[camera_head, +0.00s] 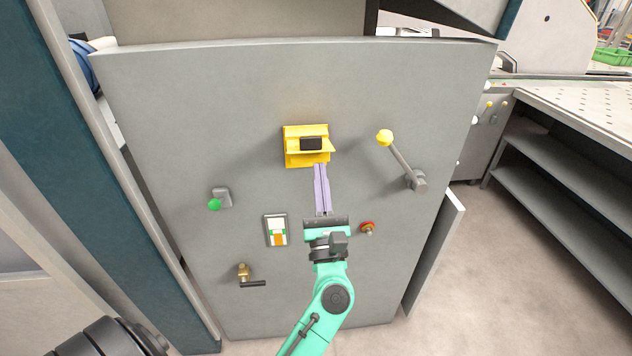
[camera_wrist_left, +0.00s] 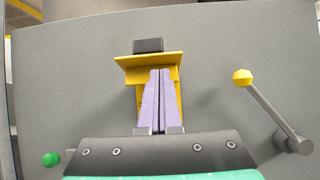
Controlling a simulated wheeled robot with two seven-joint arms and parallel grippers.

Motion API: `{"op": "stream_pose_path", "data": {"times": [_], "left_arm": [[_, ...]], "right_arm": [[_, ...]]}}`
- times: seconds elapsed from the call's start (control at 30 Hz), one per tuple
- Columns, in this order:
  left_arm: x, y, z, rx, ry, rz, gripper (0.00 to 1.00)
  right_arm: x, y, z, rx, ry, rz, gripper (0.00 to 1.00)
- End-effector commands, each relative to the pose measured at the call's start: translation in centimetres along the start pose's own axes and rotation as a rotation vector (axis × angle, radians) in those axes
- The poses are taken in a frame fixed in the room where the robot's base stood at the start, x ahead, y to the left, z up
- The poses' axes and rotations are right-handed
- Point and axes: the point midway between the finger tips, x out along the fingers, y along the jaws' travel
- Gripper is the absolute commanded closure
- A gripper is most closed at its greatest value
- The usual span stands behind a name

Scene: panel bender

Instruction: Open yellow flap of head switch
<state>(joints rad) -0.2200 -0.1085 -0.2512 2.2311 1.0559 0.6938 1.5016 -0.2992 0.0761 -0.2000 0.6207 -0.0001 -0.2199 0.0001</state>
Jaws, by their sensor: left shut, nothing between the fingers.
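The head switch is a yellow housing (camera_head: 292,155) on the grey panel, with a yellow flap (camera_head: 323,147) sticking out from its front and a black block (camera_head: 311,143) at the flap. In the left wrist view the yellow flap (camera_wrist_left: 125,62) spans the top of the yellow housing (camera_wrist_left: 172,74), with the black block (camera_wrist_left: 148,45) above it. My left gripper (camera_head: 321,167) is shut and empty. Its lilac fingers point up at the housing, with the tips just below the flap; I cannot tell whether they touch it. My right gripper is not in view.
A lever with a yellow knob (camera_head: 384,138) is right of the switch. A green button (camera_head: 214,204), a small rocker switch (camera_head: 277,230), a red knob (camera_head: 367,227) and a brass-coloured handle (camera_head: 244,271) sit lower on the panel (camera_head: 200,110). A perforated table (camera_head: 590,110) stands at right.

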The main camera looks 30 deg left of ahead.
Motion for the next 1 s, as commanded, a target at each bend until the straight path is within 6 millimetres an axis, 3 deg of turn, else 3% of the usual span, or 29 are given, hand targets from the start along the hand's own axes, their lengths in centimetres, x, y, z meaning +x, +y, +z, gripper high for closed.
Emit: {"op": "stream_pose_path", "data": {"times": [0.3,1.0], "left_arm": [[1.2,0.0,2.0,-0.001,0.000,0.000,1.00],[1.5,0.1,2.5,-0.001,-0.006,0.001,1.00]], "right_arm": [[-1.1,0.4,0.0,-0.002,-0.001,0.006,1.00],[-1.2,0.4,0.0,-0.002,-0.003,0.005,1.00]]}}
